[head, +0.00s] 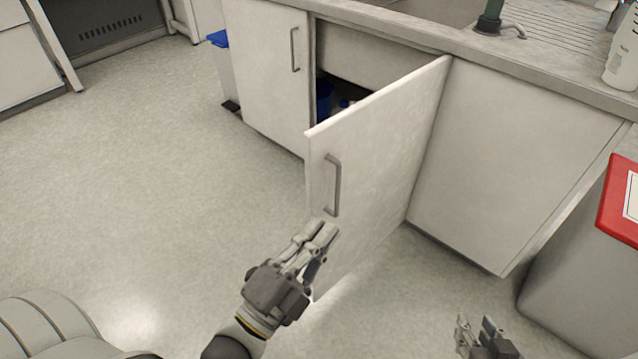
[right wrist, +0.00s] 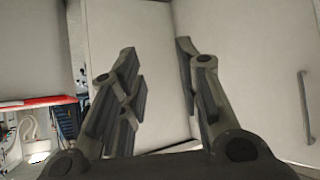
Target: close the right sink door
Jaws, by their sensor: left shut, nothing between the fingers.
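The right sink door (head: 385,160) is white and stands ajar, swung outward from its hinge on the right. Its bar handle (head: 334,185) is on the outer face near the free edge. My left gripper (head: 325,232) is shut and empty, its fingertips just below the handle, in front of the door's lower part; I cannot tell whether it touches. My right gripper (head: 477,325) is low at the bottom right of the head view, away from the door. In the right wrist view its fingers (right wrist: 155,65) are spread apart with nothing between them. The door handle (right wrist: 306,105) shows at the right there.
The left sink door (head: 268,65) is shut. A blue object (head: 323,98) shows inside the dark cabinet. The countertop (head: 420,35) overhangs above. A grey bin with a red lid (head: 622,200) stands at the right. The floor (head: 170,190) on the left is clear.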

